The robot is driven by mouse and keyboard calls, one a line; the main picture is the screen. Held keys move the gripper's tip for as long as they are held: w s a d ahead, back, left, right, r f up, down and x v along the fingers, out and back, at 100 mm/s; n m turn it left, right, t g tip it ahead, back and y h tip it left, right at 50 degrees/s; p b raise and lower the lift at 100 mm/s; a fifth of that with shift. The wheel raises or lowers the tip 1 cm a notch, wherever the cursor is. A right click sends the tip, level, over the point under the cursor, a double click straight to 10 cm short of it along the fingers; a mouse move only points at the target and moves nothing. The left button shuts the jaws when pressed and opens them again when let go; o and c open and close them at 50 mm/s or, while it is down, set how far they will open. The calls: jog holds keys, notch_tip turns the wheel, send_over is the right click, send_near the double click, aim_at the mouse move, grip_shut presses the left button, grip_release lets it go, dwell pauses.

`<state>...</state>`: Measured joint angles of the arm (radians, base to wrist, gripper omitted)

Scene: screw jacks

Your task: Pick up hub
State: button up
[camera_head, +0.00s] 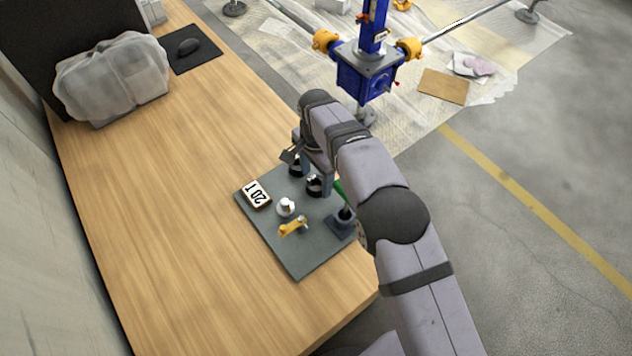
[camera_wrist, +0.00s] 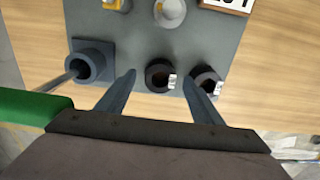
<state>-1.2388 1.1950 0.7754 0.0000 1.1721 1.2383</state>
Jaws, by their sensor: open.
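No part is labelled as the hub, and I cannot tell for certain which one it is. Two short black ring-shaped parts stand on the dark mat (camera_head: 304,251). One black ring (camera_wrist: 160,75) appears between my fingertips in the wrist view; in the head view it is the nearer ring (camera_head: 314,187). The other black ring (camera_wrist: 206,80) is by my right fingertip, partly covered. Each has a small pale metallic piece on its side. My gripper (camera_wrist: 158,78) is open and empty; it also shows over the mat's far side in the head view (camera_head: 304,166).
A square dark base with a socket (camera_wrist: 92,60) holds a green-handled rod (camera_wrist: 35,105) left of the fingers. A silver cap (camera_head: 285,206), a yellow part (camera_head: 292,227) and a "20 T" plate (camera_head: 256,195) share the mat. Bare wooden table (camera_head: 180,200) lies left.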

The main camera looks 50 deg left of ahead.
jog(key=shift+f, duration=0.6)
jog(key=c, duration=1.4)
jog(key=shift+o, duration=0.2)
jog(key=shift+r, duration=0.1)
jog(key=shift+r, duration=0.1)
